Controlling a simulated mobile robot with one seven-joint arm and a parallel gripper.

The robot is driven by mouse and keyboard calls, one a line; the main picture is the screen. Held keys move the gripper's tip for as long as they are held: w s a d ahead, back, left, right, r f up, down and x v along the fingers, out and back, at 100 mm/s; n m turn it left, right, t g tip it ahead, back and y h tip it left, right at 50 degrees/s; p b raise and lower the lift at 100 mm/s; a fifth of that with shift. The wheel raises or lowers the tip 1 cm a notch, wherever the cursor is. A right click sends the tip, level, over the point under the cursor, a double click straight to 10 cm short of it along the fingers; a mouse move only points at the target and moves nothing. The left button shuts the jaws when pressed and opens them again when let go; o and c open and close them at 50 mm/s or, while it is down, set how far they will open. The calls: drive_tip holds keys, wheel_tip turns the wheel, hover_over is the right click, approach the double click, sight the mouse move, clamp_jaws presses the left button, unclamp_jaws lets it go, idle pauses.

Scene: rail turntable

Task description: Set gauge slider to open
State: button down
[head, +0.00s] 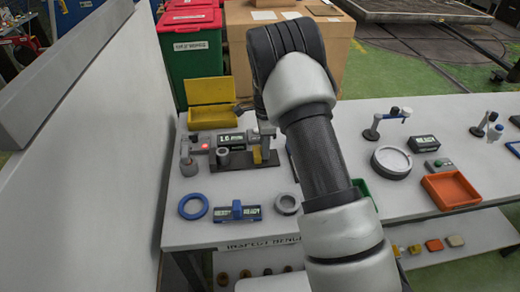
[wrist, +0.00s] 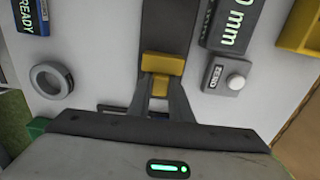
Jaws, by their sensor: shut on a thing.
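The gauge (head: 228,145) stands on the white bench in the head view, with a lit display and a dark base. Its yellow slider (head: 257,155) is at the right end of it. In the wrist view the yellow slider (wrist: 163,64) sits on a dark rail. My gripper (wrist: 160,84) has its two grey fingers closed on the lower yellow part of the slider. The gauge's display (wrist: 231,22) shows partly, ending in "0 mm". In the head view my arm hides part of the bench, and I cannot make out the fingers there. No open mark is legible.
A box with a ZERO button (wrist: 226,76) is right of the slider, and a grey ring (wrist: 51,80) is left. A blue device (head: 237,212), a blue ring (head: 193,207) and a yellow bin (head: 212,115) are near the gauge. A white wall (head: 100,150) borders the left.

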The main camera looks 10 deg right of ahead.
drive_tip(key=shift+d, duration=0.25)
drive_tip(key=c, duration=1.6)
unclamp_jaws()
drive_tip(key=shift+d, duration=0.1)
drive_tip(key=shift+r, duration=0.25)
wheel_tip(320, 180, up, 17)
